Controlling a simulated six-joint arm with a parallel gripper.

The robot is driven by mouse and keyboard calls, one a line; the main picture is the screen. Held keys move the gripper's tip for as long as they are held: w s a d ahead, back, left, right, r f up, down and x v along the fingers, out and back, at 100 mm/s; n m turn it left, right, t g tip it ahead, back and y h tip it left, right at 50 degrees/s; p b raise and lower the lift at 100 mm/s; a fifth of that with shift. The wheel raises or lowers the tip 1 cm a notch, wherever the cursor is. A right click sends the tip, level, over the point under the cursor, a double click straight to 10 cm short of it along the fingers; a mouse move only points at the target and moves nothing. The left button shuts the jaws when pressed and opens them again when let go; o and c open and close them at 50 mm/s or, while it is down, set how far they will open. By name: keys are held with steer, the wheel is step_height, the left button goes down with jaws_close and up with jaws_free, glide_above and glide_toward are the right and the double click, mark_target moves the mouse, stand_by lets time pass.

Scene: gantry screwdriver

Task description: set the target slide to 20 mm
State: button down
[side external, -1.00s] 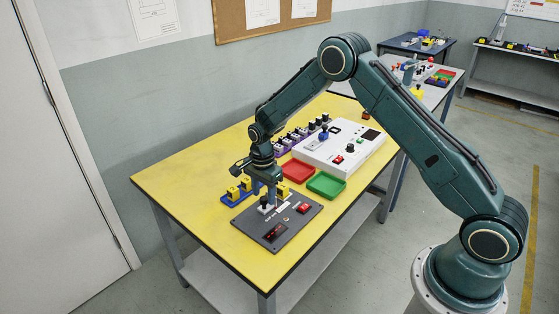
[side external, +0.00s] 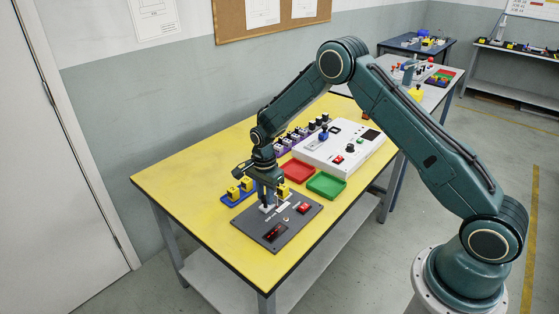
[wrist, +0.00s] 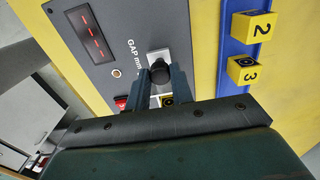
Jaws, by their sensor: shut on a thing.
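A dark grey panel (side external: 290,222) lies on the table. It carries a light slide plate (wrist: 157,55) with a black knob (wrist: 159,73) and the label "GAP mm" beside it. My gripper (wrist: 160,85) is shut on the black knob, with one finger on either side. In the side external view my gripper (side external: 267,203) points down at the panel, and its fingers hide most of the knob. A display (wrist: 92,33) on the panel shows red marks that I cannot read as a number.
A red switch (side external: 304,208) sits on the panel. A blue rack (side external: 229,200) with numbered yellow blocks (wrist: 247,70) stands close beside it. Red (side external: 297,171) and green (side external: 326,185) trays and a white console (side external: 325,155) lie beyond. The yellow table (side external: 180,185) is clear at left.

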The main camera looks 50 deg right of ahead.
steer(key=shift+d, duration=0.7)
steer(key=c, duration=1.2)
jaws_free()
steer(key=shift+r, duration=0.1)
step_height(320, 180, up, 14)
steer(key=shift+f, duration=0.2)
steer(key=shift+r, duration=0.15)
